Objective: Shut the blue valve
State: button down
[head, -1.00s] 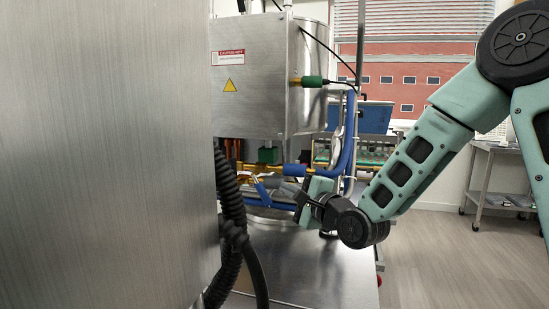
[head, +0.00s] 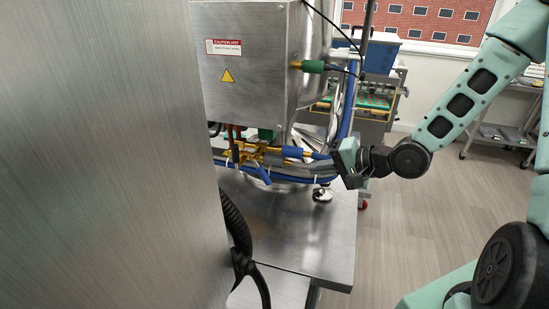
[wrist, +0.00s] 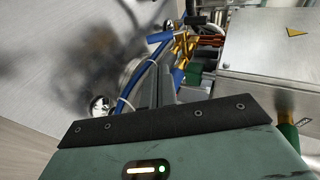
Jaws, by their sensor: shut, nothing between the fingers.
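The brass valve cluster (head: 243,155) sits low beside the steel cabinet in the head view. A blue lever handle (head: 263,174) slants down from it, and a blue sleeve (head: 291,151) lies level to its right. The wrist view shows a blue handle (wrist: 167,37) beyond my fingers and a short blue piece (wrist: 178,77) close by their tips. I cannot tell exactly how these match between views. My gripper (head: 341,160) is right of the valve cluster, apart from the slanted handle. Its grey fingers (wrist: 168,88) look shut and empty in the wrist view.
Blue hoses (head: 345,112) run down close to my gripper. The steel cabinet (head: 255,65) stands above the valves, over a steel table (head: 290,235). A large steel panel (head: 105,160) fills the left. Open floor (head: 415,225) lies to the right.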

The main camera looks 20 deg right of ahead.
jog(key=p, duration=0.3)
send_near(267, 176)
jog(key=x, duration=0.5)
jog(key=shift+w+a+r, duration=0.15)
jog(key=shift+r, duration=0.05)
jog(key=shift+x, duration=0.8)
jog(key=shift+f, duration=0.25)
